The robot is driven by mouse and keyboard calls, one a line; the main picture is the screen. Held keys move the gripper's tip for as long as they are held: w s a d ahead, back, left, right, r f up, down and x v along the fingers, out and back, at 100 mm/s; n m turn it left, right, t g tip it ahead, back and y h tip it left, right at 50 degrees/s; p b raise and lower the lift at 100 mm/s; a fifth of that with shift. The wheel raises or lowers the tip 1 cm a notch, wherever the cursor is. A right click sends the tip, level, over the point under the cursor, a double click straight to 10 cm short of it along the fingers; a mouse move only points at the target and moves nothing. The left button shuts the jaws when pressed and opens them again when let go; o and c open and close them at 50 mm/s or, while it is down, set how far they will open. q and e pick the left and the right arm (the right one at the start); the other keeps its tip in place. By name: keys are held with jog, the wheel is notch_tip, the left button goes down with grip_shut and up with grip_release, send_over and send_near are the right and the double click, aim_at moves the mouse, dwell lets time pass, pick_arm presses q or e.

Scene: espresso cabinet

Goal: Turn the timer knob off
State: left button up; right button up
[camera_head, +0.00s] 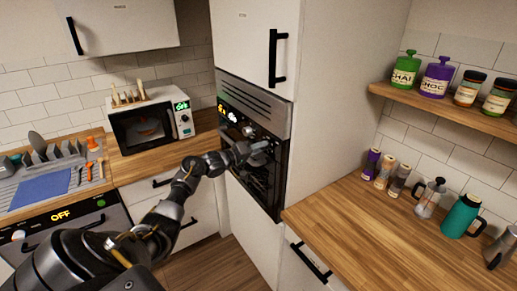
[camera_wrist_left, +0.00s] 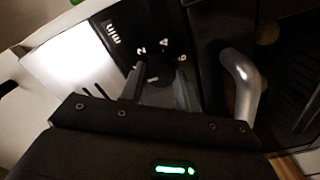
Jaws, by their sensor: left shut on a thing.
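My left arm reaches to the built-in black appliance (camera_head: 240,102) in the tall white cabinet. My left gripper (camera_head: 264,147) is at the right part of its control panel, and its fingertips hide what they are on in the head view. In the left wrist view the fingers (camera_wrist_left: 158,92) are closed around a small dark knob (camera_wrist_left: 153,78), with white dial marks just beyond it. The exact angle of the knob is hard to tell. The lit display (camera_head: 228,113) is on the panel's left, its text too small to read surely. My right gripper is not in view.
A curved metal handle (camera_wrist_left: 242,82) lies right of the fingers in the wrist view. A microwave (camera_head: 150,124) stands on the left counter.

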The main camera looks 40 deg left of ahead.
pick_arm(q)
jog(key=shift+r, duration=0.2)
jog(key=o, duration=0.7)
jog(key=shift+w, duration=0.1)
jog(key=shift+c, duration=0.2)
jog(key=o, duration=0.3)
jog(key=shift+w+f, duration=0.1)
jog(key=shift+f, duration=0.1)
jog(key=shift+b+v, duration=1.95)
jog(key=shift+v, duration=3.45)
